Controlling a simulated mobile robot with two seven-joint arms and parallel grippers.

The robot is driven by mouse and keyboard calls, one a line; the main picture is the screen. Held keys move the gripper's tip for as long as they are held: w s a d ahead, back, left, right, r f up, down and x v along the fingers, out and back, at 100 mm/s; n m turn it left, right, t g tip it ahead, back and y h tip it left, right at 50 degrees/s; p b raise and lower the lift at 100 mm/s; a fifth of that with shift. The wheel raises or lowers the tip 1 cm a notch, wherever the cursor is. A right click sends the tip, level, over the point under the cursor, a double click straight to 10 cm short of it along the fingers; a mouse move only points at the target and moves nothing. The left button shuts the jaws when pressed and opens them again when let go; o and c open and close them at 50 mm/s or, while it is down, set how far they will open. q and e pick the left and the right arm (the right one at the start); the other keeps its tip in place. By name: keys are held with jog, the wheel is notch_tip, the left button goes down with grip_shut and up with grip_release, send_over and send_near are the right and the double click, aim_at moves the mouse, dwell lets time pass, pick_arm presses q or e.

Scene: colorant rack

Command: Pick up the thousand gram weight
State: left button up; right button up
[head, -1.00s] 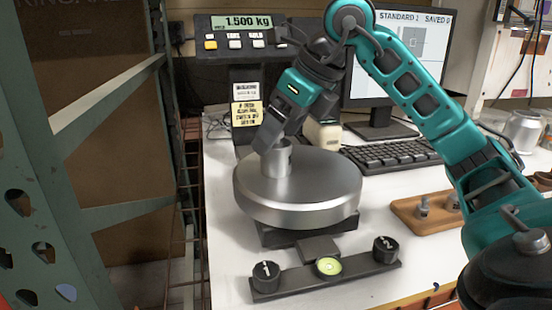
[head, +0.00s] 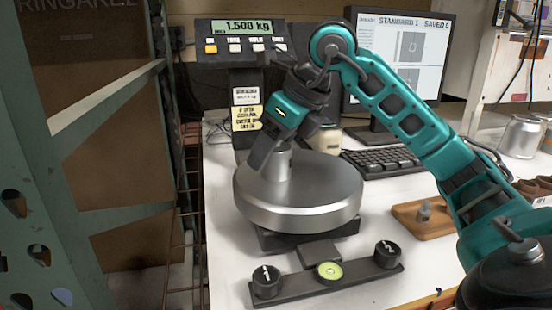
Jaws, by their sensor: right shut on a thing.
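A silver cylindrical weight (head: 279,163) stands on the round metal pan (head: 300,212) of the scale. My right gripper (head: 270,165) points down over the pan and is shut on this weight. Its fingers hide part of the weight, and I cannot read any marking on it. The weight looks still at pan level. The scale display (head: 247,27) reads 1.500 kg. My left gripper is not in view.
A bar with two black knobs (head: 327,277) and a green level lies in front of the scale. A keyboard (head: 383,161) and monitor (head: 405,60) stand behind. A green rack post (head: 50,200) is at left.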

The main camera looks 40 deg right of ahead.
grip_shut()
jog(key=shift+r, duration=0.1)
dwell(0.3)
